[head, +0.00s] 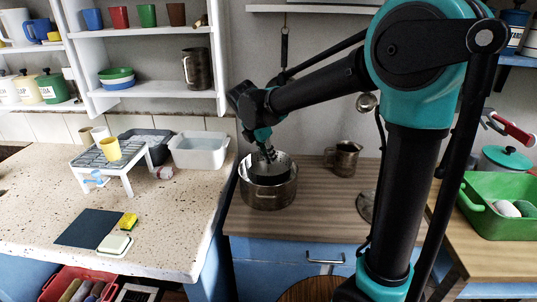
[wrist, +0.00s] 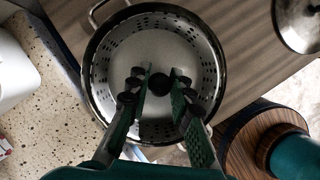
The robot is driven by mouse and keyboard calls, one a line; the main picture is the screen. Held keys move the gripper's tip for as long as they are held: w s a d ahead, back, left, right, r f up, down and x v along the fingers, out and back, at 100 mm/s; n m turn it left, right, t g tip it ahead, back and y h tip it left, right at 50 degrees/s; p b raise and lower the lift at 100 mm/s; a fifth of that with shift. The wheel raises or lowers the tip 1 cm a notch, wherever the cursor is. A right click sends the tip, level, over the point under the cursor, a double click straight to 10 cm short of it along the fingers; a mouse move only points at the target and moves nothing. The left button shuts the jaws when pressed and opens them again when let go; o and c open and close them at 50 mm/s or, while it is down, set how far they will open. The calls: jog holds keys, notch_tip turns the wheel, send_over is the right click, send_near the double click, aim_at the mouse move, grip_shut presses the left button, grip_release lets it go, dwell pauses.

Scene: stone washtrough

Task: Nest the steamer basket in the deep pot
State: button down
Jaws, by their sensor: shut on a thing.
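The deep pot (head: 270,197) is a steel pot with side handles on the wooden worktop, left of my arm. The steamer basket (head: 284,164), light metal with perforated walls, sits in the pot's mouth. Part of its wall shows above the pot rim in the head view. In the wrist view the holed basket (wrist: 205,62) lies within the pot rim (wrist: 88,92). My gripper (wrist: 158,86) points down into the basket and is shut on its dark central knob (wrist: 159,82). The head view also shows my gripper (head: 268,152) over the pot. Whether the basket touches bottom is hidden.
A steel jug (head: 344,158) stands right of the pot. A metal lid (wrist: 298,22) lies on the worktop, partly behind my arm in the head view. The speckled counter (head: 180,215) with a white tub (head: 199,150) is to the left. Bare worktop surrounds the pot's front right.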

aim_at(269, 172)
jog(key=shift+f, duration=0.25)
jog(key=shift+f, duration=0.35)
jog(key=shift+f, duration=0.3)
jog(key=shift+f, duration=0.35)
jog(key=shift+f, duration=1.45)
dwell(0.6)
jog(key=c, duration=1.3)
grip_release()
jog(key=shift+o, duration=0.4)
